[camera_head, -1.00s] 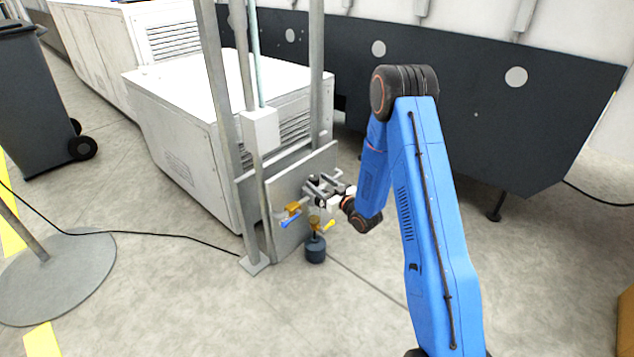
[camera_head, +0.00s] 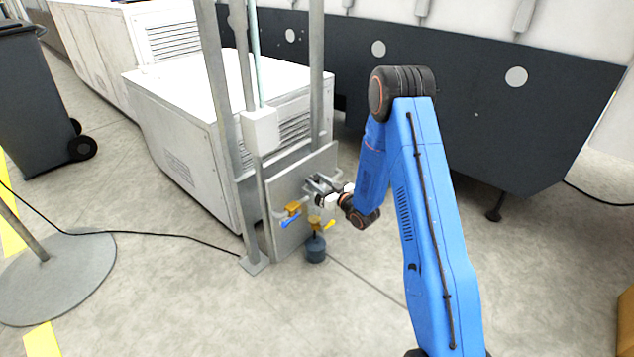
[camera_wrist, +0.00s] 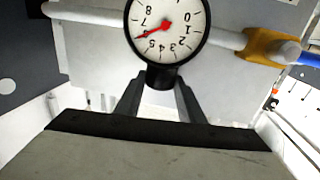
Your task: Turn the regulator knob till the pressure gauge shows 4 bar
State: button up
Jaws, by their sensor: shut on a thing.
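The pressure gauge (camera_wrist: 180,12) is a round white dial with a black rim at the top of the wrist view. Its red needle points left and slightly down, past the 5, at about where the 6 lies; that figure is covered. The black regulator knob (camera_wrist: 161,77) is just below the gauge in this view. My gripper (camera_wrist: 161,88) is shut on it, one dark finger on each side. In the head view my gripper (camera_head: 326,190) is at the grey panel (camera_head: 287,239), and the gauge is too small to read.
A grey pipe (camera_wrist: 95,14) runs behind the gauge to a yellow-brown fitting (camera_wrist: 262,46) with a blue handle. In the head view a blue-handled valve (camera_head: 291,221), a yellow handle (camera_head: 329,226) and a dark bowl (camera_head: 316,249) are close by. Posts flank the panel.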

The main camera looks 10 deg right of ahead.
jog(key=shift+d+y, duration=0.15)
jog(key=shift+y, duration=0.15)
jog(key=n+g+y, duration=0.4)
jog(key=y, duration=0.1)
jog(key=shift+w+d+n, duration=0.25)
jog(key=shift+w+n, duration=0.05)
jog(key=n+g+y, duration=0.1)
jog(key=n+g, duration=0.1)
jog(key=n+g+y, duration=0.1)
jog(key=g, duration=0.2)
jog(key=n+g+y, duration=0.1)
jog(key=n+g, duration=0.1)
jog(key=g, duration=0.1)
jog(key=shift+w+d+n+y, duration=0.15)
jog(key=shift+w+n+y, duration=0.15)
jog(key=shift+w, duration=0.05)
jog(key=shift+g, duration=0.5)
jog(key=o, duration=1)
jog(key=shift+o, duration=0.2)
jog(key=shift+t, duration=0.3)
